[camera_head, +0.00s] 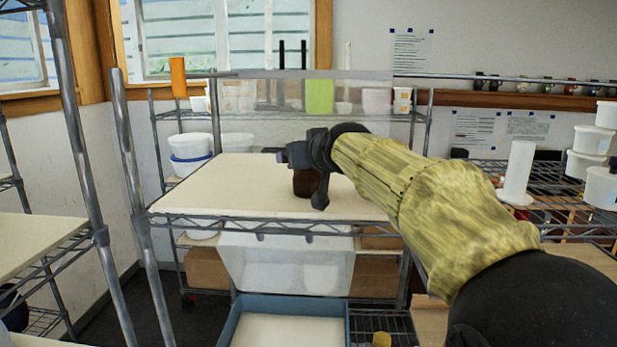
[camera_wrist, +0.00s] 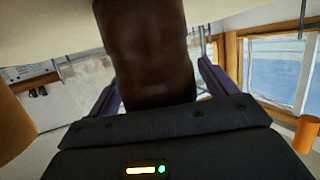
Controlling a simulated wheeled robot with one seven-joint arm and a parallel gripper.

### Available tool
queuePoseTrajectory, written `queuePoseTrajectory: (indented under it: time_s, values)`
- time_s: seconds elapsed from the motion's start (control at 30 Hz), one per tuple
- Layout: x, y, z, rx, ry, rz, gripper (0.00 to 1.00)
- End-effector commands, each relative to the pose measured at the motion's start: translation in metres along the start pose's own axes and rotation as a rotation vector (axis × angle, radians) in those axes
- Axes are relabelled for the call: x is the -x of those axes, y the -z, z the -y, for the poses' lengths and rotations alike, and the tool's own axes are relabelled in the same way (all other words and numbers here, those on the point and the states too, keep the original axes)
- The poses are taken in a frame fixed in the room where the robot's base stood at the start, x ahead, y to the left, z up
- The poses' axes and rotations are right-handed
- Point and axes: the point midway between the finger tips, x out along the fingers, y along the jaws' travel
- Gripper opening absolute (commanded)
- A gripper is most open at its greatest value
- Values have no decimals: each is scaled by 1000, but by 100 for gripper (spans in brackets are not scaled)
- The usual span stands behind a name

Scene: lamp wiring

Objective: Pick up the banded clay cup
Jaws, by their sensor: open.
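A dark brown cup (camera_head: 305,184) stands on the cream top of a wire shelf (camera_head: 215,185), partly hidden behind my gripper. Any banding on it cannot be made out. My gripper (camera_head: 298,172) is open at the cup, reaching in from the right. In the wrist view the cup (camera_wrist: 150,50) fills the space between the two fingers (camera_wrist: 160,88), with one finger on each side. The wrist picture is turned over, with the cream surface along the top. Whether the fingers touch the cup cannot be told.
The shelf top around the cup is mostly clear. Behind it stand a clear panel (camera_head: 260,92) and containers, including a green one (camera_head: 319,96). White tubs (camera_head: 190,147) stand at the back left. A metal post (camera_head: 132,180) rises at the left; a blue-rimmed tray (camera_head: 237,317) lies below.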

Motion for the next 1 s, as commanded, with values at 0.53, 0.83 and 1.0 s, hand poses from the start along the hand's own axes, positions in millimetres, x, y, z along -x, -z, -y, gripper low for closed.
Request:
queuePoseTrajectory:
  time_s: [0.53, 0.83, 1.0]
  values:
    - [0, 1, 0, 0, -1, -2, 31]
    - [3, 11, 0, 1, 0, -3, 31]
    - [10, 34, 0, 1, 0, -6, 31]
